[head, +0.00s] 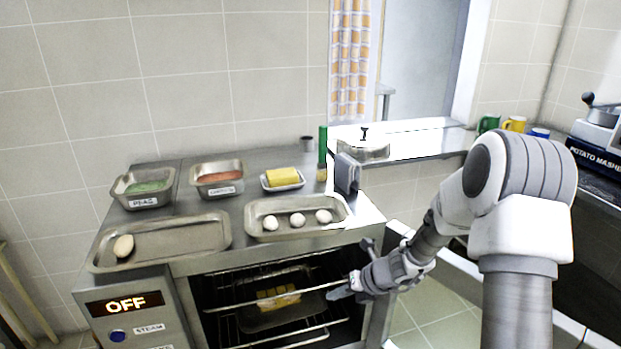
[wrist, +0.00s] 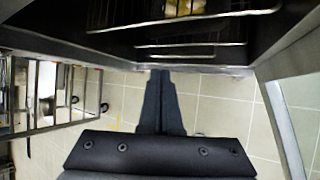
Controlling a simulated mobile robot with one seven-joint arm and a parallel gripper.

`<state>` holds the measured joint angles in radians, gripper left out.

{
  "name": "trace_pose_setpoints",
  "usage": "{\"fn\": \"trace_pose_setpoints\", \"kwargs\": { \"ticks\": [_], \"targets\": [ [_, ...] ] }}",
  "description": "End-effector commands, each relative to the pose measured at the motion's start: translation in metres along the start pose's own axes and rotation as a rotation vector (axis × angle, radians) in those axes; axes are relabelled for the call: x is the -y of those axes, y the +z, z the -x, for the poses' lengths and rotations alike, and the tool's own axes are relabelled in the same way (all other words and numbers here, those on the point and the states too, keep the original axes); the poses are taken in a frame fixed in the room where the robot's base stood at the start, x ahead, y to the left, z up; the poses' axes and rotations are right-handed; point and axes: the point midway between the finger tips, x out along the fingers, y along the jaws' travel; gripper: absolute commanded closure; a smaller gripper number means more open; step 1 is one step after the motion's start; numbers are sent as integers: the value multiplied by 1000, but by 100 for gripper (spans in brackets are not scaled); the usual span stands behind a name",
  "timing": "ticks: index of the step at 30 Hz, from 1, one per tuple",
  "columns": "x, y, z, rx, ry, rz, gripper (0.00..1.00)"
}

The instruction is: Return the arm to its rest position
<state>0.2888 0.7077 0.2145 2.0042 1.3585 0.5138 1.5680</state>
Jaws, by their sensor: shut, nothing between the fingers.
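My arm reaches in from the right in the head view. My gripper (head: 335,294) is at the right side of the open oven (head: 222,296), near the front of its racks. In the wrist view my gripper (wrist: 160,74) has its fingers together with nothing between them. A wire rack (wrist: 178,20) shows ahead of the fingertips, with a floor of pale tiles below. A tray with yellow food (head: 278,297) stands inside the oven, left of my gripper and apart from it.
The counter above holds a tray with white eggs (head: 298,219), a tray with one potato-like item (head: 124,246), a peas pan (head: 143,187), a carrots pan (head: 217,179) and butter (head: 282,178). An oven side panel (wrist: 288,125) stands at right in the wrist view. Tiled floor is free below.

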Motion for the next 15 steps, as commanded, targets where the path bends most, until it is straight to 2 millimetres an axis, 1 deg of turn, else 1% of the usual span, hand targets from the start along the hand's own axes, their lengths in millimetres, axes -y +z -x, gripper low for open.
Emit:
{"fn": "trace_pose_setpoints", "kwargs": {
  "ticks": [1,6,11,15],
  "targets": [
    [-14,7,17,-1,-4,128,100],
    [-54,11,66,-34,-11,570,100],
    [-86,5,111,-79,-24,972,100],
    [-110,-7,150,-134,-39,1312,100]
  ]
}}
